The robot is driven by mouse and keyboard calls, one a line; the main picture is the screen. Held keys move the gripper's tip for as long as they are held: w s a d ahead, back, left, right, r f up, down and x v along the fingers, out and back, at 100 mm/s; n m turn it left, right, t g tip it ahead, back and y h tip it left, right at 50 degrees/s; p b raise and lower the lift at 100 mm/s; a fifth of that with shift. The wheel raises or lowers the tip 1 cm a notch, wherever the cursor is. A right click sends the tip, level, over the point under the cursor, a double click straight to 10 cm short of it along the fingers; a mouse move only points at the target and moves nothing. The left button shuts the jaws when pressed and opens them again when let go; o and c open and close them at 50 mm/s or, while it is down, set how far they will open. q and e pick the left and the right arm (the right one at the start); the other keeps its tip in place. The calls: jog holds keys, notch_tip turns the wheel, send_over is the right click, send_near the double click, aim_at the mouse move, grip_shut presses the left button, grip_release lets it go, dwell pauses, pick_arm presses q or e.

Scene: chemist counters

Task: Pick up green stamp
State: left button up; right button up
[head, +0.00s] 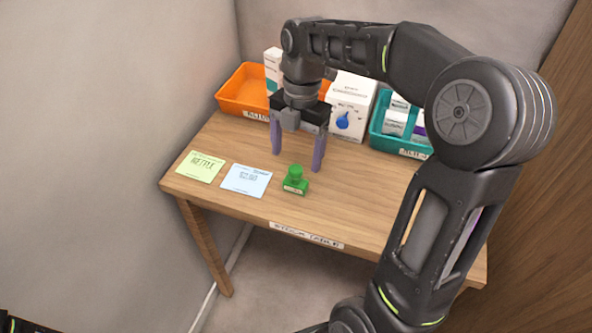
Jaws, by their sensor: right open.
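Only a small dark part that may be of my left arm shows at the lower left corner; the left gripper is out of sight.
A yellow-green card (200,167) and a pale blue card (245,180) lie left of the stamp. An orange tray (240,92), a white box with a blue drop (350,108) and a teal tray (383,140) with small boxes stand at the back. The table (400,205) is bare right of the stamp.

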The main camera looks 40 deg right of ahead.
aim_at(295, 178)
jog(key=shift+s+a+r, duration=0.1)
jog(key=shift+s, duration=0.05)
jog(key=shift+a+f, duration=0.1)
jog(key=shift+f, duration=1.25)
jog(key=f, duration=0.5)
jog(key=shift+s+a+f, duration=0.1)
jog(key=shift+s+a, duration=0.1)
jog(key=shift+a, duration=0.05)
jog(key=c, duration=1.5)
